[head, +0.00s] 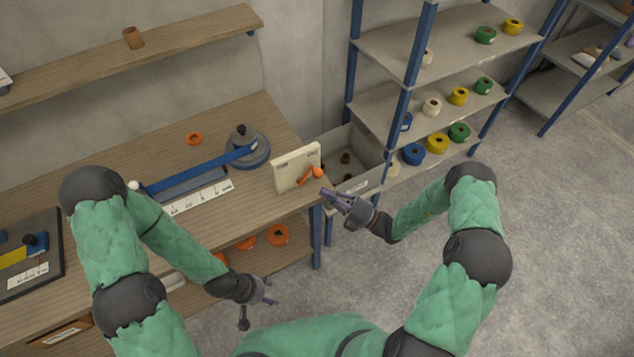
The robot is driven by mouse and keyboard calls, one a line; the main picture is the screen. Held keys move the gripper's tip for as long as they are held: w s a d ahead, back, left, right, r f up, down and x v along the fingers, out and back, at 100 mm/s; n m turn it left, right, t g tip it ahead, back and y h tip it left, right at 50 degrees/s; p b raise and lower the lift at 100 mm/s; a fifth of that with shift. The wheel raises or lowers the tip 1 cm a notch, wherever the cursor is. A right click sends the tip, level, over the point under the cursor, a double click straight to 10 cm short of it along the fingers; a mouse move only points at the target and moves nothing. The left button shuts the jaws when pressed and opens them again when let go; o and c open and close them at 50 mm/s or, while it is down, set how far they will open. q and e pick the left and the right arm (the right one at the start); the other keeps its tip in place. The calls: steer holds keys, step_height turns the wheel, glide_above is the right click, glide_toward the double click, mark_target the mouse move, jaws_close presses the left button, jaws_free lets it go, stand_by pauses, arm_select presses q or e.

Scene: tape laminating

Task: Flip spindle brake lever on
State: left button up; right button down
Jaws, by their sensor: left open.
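The spindle brake lever is an orange lever with a round orange knob (318,172). It is mounted on a cream panel (290,176) with small lettering at the right end of the workbench. The lever slants up to the right, with its knob at the panel's right edge. My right gripper (327,198) is just below and right of the knob, with its fingers pointing left toward the bench edge. It appears apart from the knob, and its finger gap is too small to judge. My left gripper (271,293) is open and empty, low in front of the bench.
A grey spindle base (258,157) with a long blue arm (200,170) stands left of the panel. A grey bin (372,155) sits behind the bench end, beside shelves (470,58) of coloured tape rolls. The floor at right is clear.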

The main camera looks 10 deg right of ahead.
steer(key=v, duration=0.5)
steer(key=shift+s+a+f, duration=0.15)
steer(key=shift+f, duration=0.15)
steer(key=s+a+f+n+g+h+b, duration=0.25)
steer(key=s+a+f+n+g, duration=0.4)
steer(key=s+n+g, duration=0.35)
steer(key=s+a+f+n+g+h+b, duration=0.1)
steer(key=s+a+f+n+g+h, duration=0.4)
steer(key=s+f+n, duration=0.55)
steer(key=s+d+f+n+g+h, duration=0.1)
steer(key=s+d+f+n+h, duration=0.2)
steer(key=n, duration=0.9)
steer(key=w+d+f+n+t+h+b, duration=0.1)
steer(key=w+n+t+h, duration=0.3)
steer(key=n, duration=0.8)
steer(key=shift+w+d+f+b, duration=0.2)
steer(key=shift+w+b, duration=0.4)
steer(key=shift+w, duration=0.25)
